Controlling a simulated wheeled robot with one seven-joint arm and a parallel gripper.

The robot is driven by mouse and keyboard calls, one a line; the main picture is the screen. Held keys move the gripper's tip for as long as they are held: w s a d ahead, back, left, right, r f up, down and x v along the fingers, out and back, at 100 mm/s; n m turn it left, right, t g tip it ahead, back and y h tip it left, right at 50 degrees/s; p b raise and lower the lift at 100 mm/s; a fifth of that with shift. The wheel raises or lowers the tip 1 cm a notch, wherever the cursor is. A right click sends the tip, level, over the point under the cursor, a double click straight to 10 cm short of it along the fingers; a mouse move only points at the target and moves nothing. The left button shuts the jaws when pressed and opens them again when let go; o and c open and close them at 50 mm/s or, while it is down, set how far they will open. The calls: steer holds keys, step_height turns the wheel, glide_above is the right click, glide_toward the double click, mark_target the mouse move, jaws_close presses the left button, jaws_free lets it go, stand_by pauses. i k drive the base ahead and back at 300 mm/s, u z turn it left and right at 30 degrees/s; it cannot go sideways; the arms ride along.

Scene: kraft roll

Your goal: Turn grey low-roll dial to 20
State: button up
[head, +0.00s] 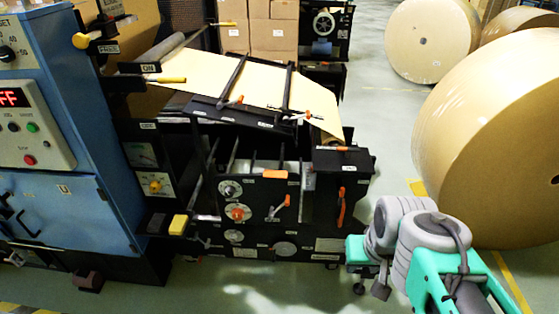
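The black machine's front panel carries several round dials. A grey dial (230,189) is at the upper left of the panel. Below it is a pale dial with an orange knob (238,213), and below that a smaller grey dial (234,235). A wider grey disc (285,248) is low on the panel. Their labels and scale numbers are too small to read, so I cannot tell which is the low-roll dial or its setting. My gripper (368,270) is at the panel's lower right, apart from the dials. Its fingers are small and dark, and their opening is unclear.
An orange-handled lever (279,207) and an orange handle (341,207) stick out right of the dials. A yellow block (179,225) juts out at left beside the blue cabinet (95,115). A large kraft roll (490,130) stands at right. Open floor lies in front.

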mark_target(233, 236)
steer(key=u, duration=1.25)
steer(key=i, duration=0.4)
steer(key=u, duration=1.45)
steer(key=i, duration=0.5)
